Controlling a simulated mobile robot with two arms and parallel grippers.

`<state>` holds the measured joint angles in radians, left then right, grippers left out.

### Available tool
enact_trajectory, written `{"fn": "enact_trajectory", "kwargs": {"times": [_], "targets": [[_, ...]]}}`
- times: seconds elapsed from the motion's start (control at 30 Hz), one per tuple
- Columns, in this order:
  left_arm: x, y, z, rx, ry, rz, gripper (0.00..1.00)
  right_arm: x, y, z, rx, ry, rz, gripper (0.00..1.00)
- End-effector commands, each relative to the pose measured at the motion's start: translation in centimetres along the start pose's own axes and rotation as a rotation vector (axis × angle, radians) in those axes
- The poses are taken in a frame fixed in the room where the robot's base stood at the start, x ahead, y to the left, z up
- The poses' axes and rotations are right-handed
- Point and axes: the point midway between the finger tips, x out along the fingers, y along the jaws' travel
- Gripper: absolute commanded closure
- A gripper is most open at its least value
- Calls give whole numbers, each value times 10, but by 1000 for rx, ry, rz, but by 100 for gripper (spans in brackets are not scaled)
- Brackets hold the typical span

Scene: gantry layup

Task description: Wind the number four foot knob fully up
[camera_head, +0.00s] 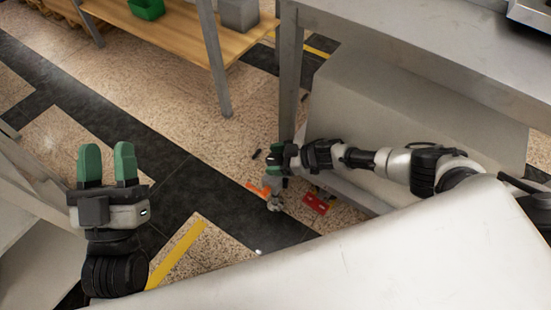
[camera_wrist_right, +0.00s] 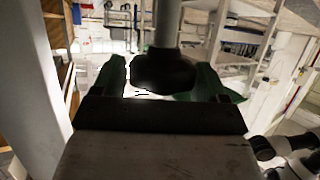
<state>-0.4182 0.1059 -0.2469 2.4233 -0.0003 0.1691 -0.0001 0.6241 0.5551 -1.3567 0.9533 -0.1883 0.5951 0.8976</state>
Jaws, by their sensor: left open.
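A dark rounded foot knob (camera_wrist_right: 165,72) on a grey vertical stem (camera_wrist_right: 168,22) fills the middle of the right wrist view. My right gripper (camera_wrist_right: 158,78) has one green finger on each side of it. The fingers look very close to the knob, but I cannot tell whether they press on it. In the head view my right gripper (camera_head: 276,160) is low beside the bench leg, and its fingers and the knob are mostly hidden there. No number is readable. My left gripper (camera_head: 107,165) is open and empty, fingers up, at the left.
A grey bench leg (camera_head: 290,80) stands behind my right gripper, under a metal bench top (camera_head: 440,60). A red item (camera_head: 315,204) and an orange item (camera_head: 257,189) lie on the floor close by. A wooden shelf (camera_head: 160,40) is at the back left. The floor between is mostly clear.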

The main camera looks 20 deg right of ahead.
Motion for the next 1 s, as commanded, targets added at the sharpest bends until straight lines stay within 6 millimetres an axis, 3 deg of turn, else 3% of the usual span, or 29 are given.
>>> {"fn": "enact_trajectory", "kwargs": {"times": [0.47,1.0], "targets": [[1,-1,6,2,-58,-3,57,-7,-1,0,2,-1,-1,17],[-22,-12,61,18,-563,-29,57,-68,0,0,1,-1,-1,17]]}}
